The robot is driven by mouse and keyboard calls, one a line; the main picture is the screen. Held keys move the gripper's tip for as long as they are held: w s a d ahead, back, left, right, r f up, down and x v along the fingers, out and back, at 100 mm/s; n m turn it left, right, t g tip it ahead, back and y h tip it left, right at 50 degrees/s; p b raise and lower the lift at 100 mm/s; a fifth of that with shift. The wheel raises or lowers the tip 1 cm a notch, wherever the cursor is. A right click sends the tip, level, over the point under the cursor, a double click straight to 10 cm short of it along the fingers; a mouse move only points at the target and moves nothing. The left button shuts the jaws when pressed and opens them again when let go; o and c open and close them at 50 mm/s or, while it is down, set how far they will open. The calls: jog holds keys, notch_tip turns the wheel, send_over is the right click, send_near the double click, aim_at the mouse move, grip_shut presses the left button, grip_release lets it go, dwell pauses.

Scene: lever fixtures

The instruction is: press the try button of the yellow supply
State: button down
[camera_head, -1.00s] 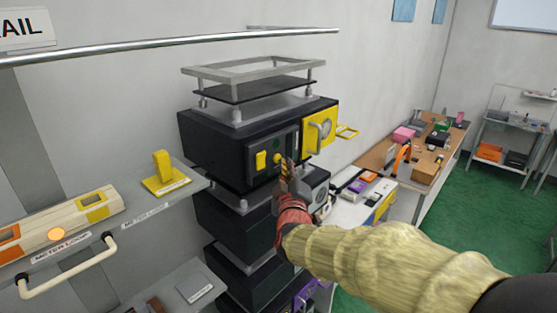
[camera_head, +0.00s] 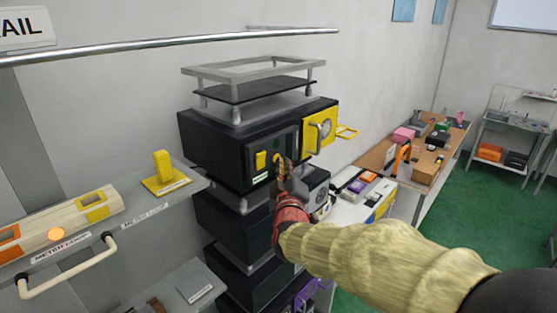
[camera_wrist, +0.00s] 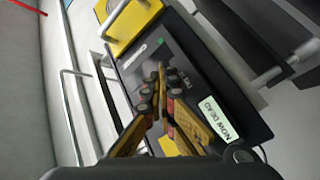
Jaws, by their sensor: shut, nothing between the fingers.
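A small bit of yellow shows at the tips; the try button there is mostly hidden by the fingers. In the wrist view the shut fingers (camera_wrist: 162,78) point at the grey front plate (camera_wrist: 185,65). Whether they touch the button I cannot tell. A "NOW DEAD" label (camera_wrist: 215,118) sits beside them.
More black boxes (camera_head: 228,222) stand below. A shelf with a yellow lever (camera_head: 163,170) is at the left, and a rail (camera_head: 150,45) runs above. A bench with several items (camera_head: 432,165) is at the right. Green floor (camera_head: 480,220) there is open.

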jog(key=shift+d, duration=0.1)
jog(key=shift+s+d+b, duration=0.4)
jog(key=shift+s+d, duration=0.1)
jog(key=shift+d, duration=0.05)
jog(key=shift+s+d+b, duration=0.55)
jog(key=shift+s+d, duration=0.25)
jog(key=shift+d, duration=0.2)
jog(key=shift+s+d+b, duration=0.55)
jog(key=shift+s+d, duration=0.25)
jog(key=shift+d, duration=0.15)
